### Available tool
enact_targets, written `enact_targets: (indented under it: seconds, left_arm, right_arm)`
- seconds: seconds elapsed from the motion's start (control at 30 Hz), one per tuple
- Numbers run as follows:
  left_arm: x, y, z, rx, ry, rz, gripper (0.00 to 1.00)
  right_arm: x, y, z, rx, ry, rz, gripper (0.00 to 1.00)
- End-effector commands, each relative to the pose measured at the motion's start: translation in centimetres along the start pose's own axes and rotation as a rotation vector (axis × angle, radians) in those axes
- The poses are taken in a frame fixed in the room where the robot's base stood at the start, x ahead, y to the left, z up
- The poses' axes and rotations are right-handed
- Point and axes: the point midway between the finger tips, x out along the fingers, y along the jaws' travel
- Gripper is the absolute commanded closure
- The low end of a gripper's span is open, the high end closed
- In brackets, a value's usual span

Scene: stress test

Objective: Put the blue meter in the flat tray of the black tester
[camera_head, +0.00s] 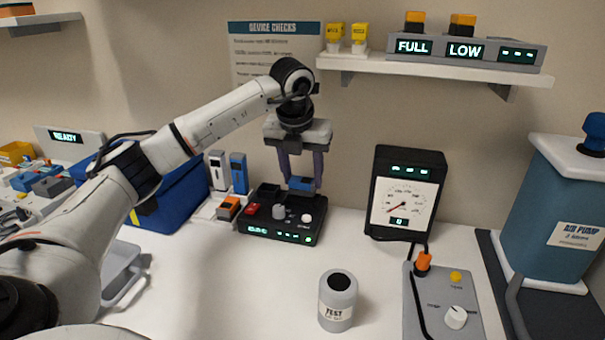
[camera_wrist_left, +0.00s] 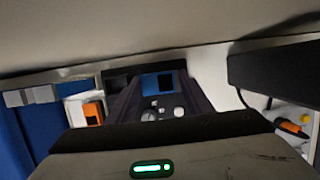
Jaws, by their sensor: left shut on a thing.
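My left gripper (camera_head: 301,184) is shut on a small blue meter (camera_head: 301,183). It holds the meter level above the back part of the black tester (camera_head: 283,232). In the left wrist view the blue meter (camera_wrist_left: 157,83) shows between the two dark fingers (camera_wrist_left: 158,95), with the tester beneath. My right gripper is not in view.
A white holder (camera_head: 204,212) with upright white and blue devices and an orange one stands left of the tester. A dial gauge (camera_head: 405,195) and a grey TEST cylinder (camera_head: 338,302) stand to the right. White table between them is clear.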

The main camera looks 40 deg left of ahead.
Motion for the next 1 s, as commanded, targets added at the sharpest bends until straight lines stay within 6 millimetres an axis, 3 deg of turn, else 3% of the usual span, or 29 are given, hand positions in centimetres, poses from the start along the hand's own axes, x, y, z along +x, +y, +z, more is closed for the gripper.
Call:
enact_targets:
  seconds: [1.0]
  left_arm:
    - [0.9, 0.1, -0.3, -0.001, 0.0, 0.001, 0.76]
  right_arm:
    - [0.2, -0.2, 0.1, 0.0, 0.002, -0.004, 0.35]
